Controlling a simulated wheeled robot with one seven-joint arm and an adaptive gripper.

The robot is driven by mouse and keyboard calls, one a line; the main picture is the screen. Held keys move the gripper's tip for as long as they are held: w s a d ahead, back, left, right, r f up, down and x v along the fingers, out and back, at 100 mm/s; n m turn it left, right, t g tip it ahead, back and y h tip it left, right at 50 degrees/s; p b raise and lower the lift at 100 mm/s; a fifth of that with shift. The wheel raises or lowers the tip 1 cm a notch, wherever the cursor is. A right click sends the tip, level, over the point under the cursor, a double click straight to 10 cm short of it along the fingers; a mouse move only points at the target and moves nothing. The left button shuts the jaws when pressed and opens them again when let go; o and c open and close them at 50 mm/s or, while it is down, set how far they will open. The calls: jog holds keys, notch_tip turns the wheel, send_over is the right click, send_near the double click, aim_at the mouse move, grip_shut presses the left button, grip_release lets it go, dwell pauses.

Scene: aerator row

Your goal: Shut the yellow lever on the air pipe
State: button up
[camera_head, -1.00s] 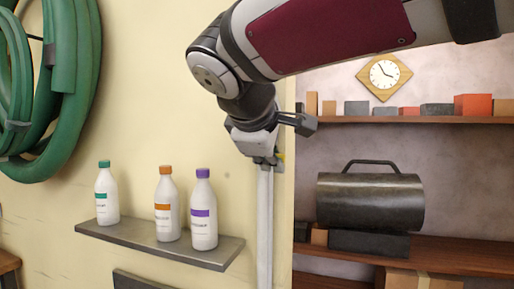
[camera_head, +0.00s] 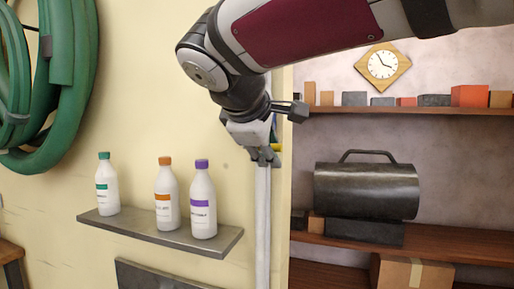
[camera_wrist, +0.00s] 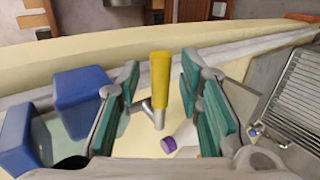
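The yellow lever (camera_wrist: 160,85) stands between the two fingers of my gripper (camera_wrist: 157,95) in the wrist view, on a small grey metal stem. My gripper is open, with a visible gap between the lever and each teal finger pad. In the head view my gripper (camera_head: 263,155) is at the upper end of the pale air pipe (camera_head: 263,225), which runs down the wall near its right edge.
A grey wall shelf (camera_head: 160,236) holds bottles with green, orange and purple (camera_head: 202,205) caps, left of the pipe. A green hose (camera_head: 65,90) hangs farther left. Shelves with a dark heater (camera_head: 366,190) are beyond the wall's edge. Blue blocks (camera_wrist: 85,100) lie left in the wrist view.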

jog(key=v, duration=1.2)
jog(key=shift+f, duration=0.1)
jog(key=s+d+f+m+g+y, duration=0.1)
jog(key=s+d+f+m, duration=0.3)
jog(key=f, duration=0.5)
jog(key=s+d+f+m+g+y, duration=0.1)
jog(key=s+d+f+m+g, duration=0.1)
jog(key=s+d+f+m, duration=0.3)
jog(key=s+d+f+m+g+y, duration=0.1)
jog(key=s+d+f+m, duration=0.4)
jog(key=d+f, duration=0.5)
notch_tip(320, 180, down, 3)
jog(key=shift+s+f+g+y, duration=0.25)
jog(key=shift+s+g+y, duration=0.2)
jog(key=shift+s, duration=0.2)
